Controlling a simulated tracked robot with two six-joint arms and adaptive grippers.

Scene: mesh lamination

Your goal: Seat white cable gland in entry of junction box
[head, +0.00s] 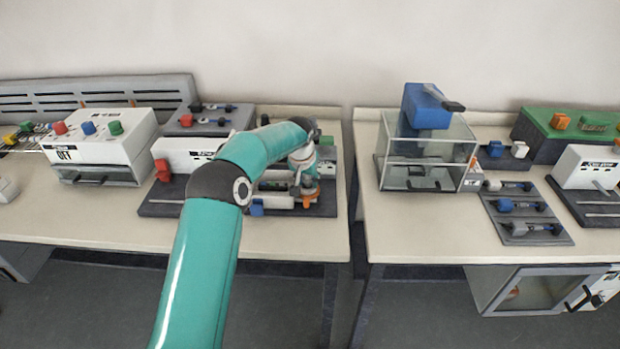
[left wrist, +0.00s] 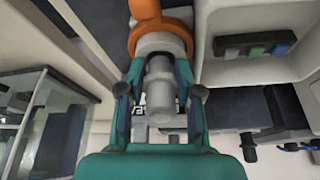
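My left gripper (left wrist: 159,75) has its teal fingers close on both sides of a pale grey-white cylindrical piece, which looks like the white cable gland (left wrist: 160,90). The fingertips appear to touch it. An orange ring-shaped part (left wrist: 160,33) adjoins the piece's far end; I cannot tell whether they touch. In the head view my left gripper (head: 303,178) points down over the dark base plate on the left table, and the orange part (head: 306,196) shows just below it. My forearm hides much of that station. I cannot make out the junction box entry. My right gripper is not in view.
A white box with coloured knobs (head: 95,150) stands left of my arm. A gap separates the left table from the right table. On the right table are a glass enclosure (head: 392,165) and a dark rack (head: 515,224). The left table's front strip is bare.

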